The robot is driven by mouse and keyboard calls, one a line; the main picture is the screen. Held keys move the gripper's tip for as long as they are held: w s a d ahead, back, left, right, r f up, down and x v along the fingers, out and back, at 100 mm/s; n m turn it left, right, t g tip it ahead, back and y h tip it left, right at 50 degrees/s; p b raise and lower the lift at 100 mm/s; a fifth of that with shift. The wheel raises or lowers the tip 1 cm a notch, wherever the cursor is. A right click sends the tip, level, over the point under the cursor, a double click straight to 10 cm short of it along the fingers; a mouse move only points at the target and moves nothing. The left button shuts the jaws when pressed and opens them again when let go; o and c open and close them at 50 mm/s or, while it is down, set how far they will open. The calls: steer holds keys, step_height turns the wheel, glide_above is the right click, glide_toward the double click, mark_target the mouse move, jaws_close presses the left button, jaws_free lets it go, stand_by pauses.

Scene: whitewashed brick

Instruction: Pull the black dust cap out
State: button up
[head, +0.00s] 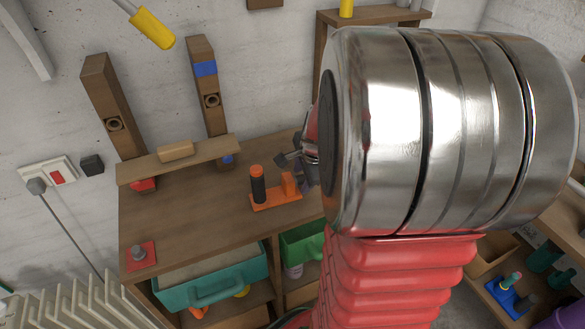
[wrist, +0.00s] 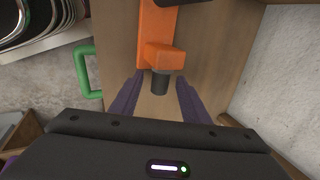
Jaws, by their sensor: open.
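The black dust cap (wrist: 160,84) is a short dark cylinder that sticks out of an orange block (wrist: 160,57) towards me in the wrist view. My gripper (wrist: 157,79) is open, its two purple fingers either side of the cap, with a gap visible at each side. In the head view the orange block (head: 288,184) stands on an orange base (head: 276,200) on the wooden bench. The cap cannot be made out there. My gripper (head: 303,172) is partly hidden behind my arm, just right of the block.
A black post with an orange top (head: 258,185) stands left of the block on the same base. A wooden shelf (head: 180,160) runs along the bench's back. A teal drawer (head: 212,281) and a green bin (head: 302,242) sit below. The bench's (head: 190,220) front left is mostly clear.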

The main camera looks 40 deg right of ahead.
steer(key=shift+f, duration=0.1)
steer(key=shift+c, duration=0.3)
jaws_close()
steer(key=c, duration=0.6)
jaws_free()
steer(key=shift+c, duration=0.2)
jaws_close()
steer(key=shift+s+d, duration=0.2)
steer(key=shift+d, duration=0.5)
steer(key=shift+s+d, duration=0.15)
steer(key=shift+d, duration=0.2)
steer(key=shift+s+d, duration=0.1)
steer(key=shift+d, duration=0.25)
steer(key=shift+s+d, duration=0.1)
steer(key=shift+d, duration=0.2)
